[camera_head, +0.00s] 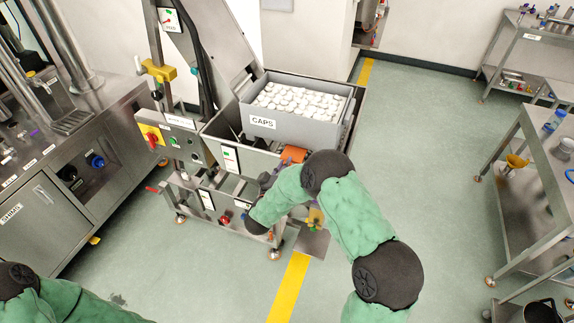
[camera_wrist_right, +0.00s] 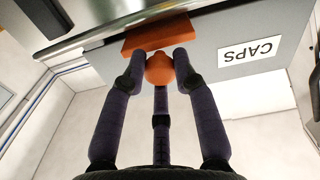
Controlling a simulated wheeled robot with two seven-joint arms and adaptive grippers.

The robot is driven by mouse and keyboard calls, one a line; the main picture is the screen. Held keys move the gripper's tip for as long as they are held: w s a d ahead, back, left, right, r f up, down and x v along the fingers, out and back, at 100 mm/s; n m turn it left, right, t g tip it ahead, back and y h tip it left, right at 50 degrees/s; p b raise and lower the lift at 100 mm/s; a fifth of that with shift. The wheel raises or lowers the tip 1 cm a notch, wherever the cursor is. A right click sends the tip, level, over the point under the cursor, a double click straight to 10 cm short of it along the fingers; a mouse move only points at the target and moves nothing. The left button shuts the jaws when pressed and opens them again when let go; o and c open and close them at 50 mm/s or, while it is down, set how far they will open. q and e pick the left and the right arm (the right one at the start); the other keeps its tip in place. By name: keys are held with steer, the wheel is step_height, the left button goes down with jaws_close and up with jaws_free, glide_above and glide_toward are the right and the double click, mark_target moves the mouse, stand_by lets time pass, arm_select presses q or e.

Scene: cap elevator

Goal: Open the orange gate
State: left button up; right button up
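In the right wrist view the orange gate (camera_wrist_right: 160,34) shows as a flat block with a rounded knob (camera_wrist_right: 159,68) facing me. My right gripper (camera_wrist_right: 159,73) has its fingers drawn in around the knob, their tips at its sides and below it, apparently touching. In the head view my right arm hides most of this gripper and part of the gate. Only a green link of my left arm shows at the lower left; its gripper is out of view.
The grey bin (camera_head: 289,128) labelled CAPS holds many white caps (camera_head: 300,100). A machine control panel with a red and yellow switch (camera_head: 151,136) stands left of it. Steel tables (camera_head: 545,165) stand at the right, with open floor (camera_head: 440,140) between.

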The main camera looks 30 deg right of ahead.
steer(key=o, duration=0.4)
steer(key=shift+r, duration=0.1)
steer(key=shift+o, duration=0.2)
steer(key=v, duration=1.2)
steer(key=s+a+f+n+g+y, duration=0.1)
steer(key=a+f+y, duration=0.25)
steer(key=f, duration=0.35)
steer(key=s+a+f+n+g+y+b, duration=0.1)
steer(key=a+f+y, duration=0.1)
steer(key=f+y, duration=0.4)
steer(key=s+a+f+n+g+y, duration=0.1)
steer(key=a+f+y, duration=0.15)
steer(key=f, duration=0.55)
steer(key=s+a+f+g+y, duration=0.3)
steer(key=s+g, duration=0.1)
steer(key=s, duration=0.5)
steer(key=s+a+f+n+g+y+b, duration=0.1)
steer(key=s+a+f+g, duration=0.3)
steer(key=s, duration=0.6)
steer(key=shift+s+f+n+y, duration=0.3)
steer(key=shift+s+f+y, duration=0.05)
steer(key=shift+y, duration=0.55)
